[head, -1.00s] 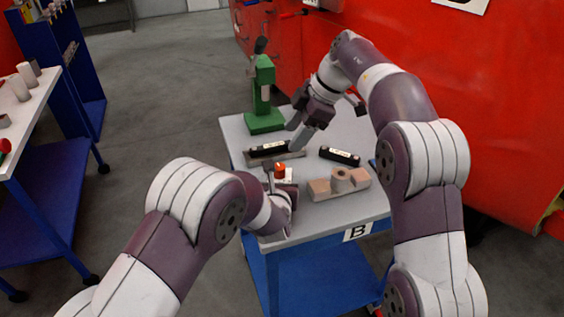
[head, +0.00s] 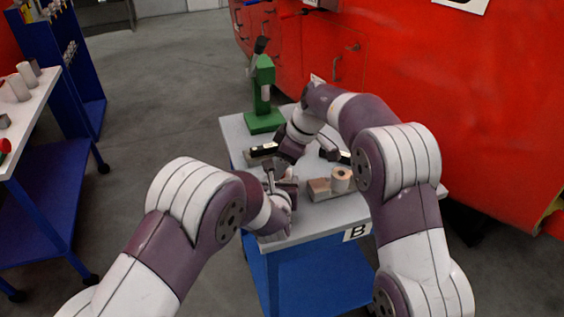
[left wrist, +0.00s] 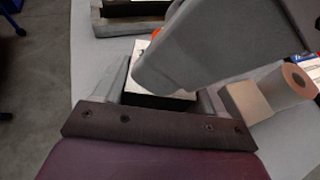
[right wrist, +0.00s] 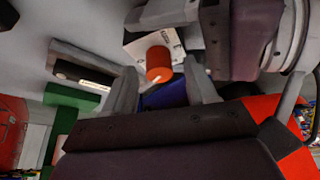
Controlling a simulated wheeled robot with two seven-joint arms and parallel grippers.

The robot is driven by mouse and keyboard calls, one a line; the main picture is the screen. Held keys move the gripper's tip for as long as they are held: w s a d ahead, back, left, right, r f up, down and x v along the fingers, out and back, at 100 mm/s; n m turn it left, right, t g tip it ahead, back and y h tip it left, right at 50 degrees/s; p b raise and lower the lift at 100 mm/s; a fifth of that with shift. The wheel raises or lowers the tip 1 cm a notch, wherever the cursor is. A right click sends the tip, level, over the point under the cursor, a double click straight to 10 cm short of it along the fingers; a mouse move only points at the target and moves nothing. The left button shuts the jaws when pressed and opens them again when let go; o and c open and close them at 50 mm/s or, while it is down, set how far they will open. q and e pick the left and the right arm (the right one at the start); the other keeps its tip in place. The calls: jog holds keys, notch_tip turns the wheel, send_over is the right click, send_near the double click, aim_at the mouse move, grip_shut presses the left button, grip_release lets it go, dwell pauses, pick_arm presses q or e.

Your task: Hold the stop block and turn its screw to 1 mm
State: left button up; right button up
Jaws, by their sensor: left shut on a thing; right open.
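The stop block (right wrist: 140,46) has a white labelled top and an orange-red round screw head (right wrist: 158,64). In the left wrist view the block (left wrist: 148,75) sits between the fingers of my left gripper (left wrist: 160,100), which is shut on it. In the head view my left gripper (head: 282,196) is low over the front left of the table. My right gripper (right wrist: 160,88) is open, its fingertips close to the screw head, which lies just beyond the gap between them. Whether they touch it I cannot tell. The right gripper's finger hides part of the block in the left wrist view.
The cart table (head: 318,213) also holds a green stand (head: 264,120), a black labelled bar in a grey holder (head: 262,151), and a wooden-coloured block with a cylinder (head: 341,180). A big red body (head: 430,80) stands behind. A white-topped bench (head: 35,95) is at left.

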jog(key=c, duration=1.1)
jog(key=shift+o, duration=0.2)
jog(key=shift+w+n+g, duration=0.1)
jog(key=shift+n+g, duration=0.5)
jog(key=shift+n, duration=0.85)
jog(key=shift+w+n+g, duration=0.1)
jog(key=shift+n+g, duration=0.5)
jog(key=shift+n, duration=0.85)
jog(key=o, duration=1.1)
jog(key=shift+c, duration=0.2)
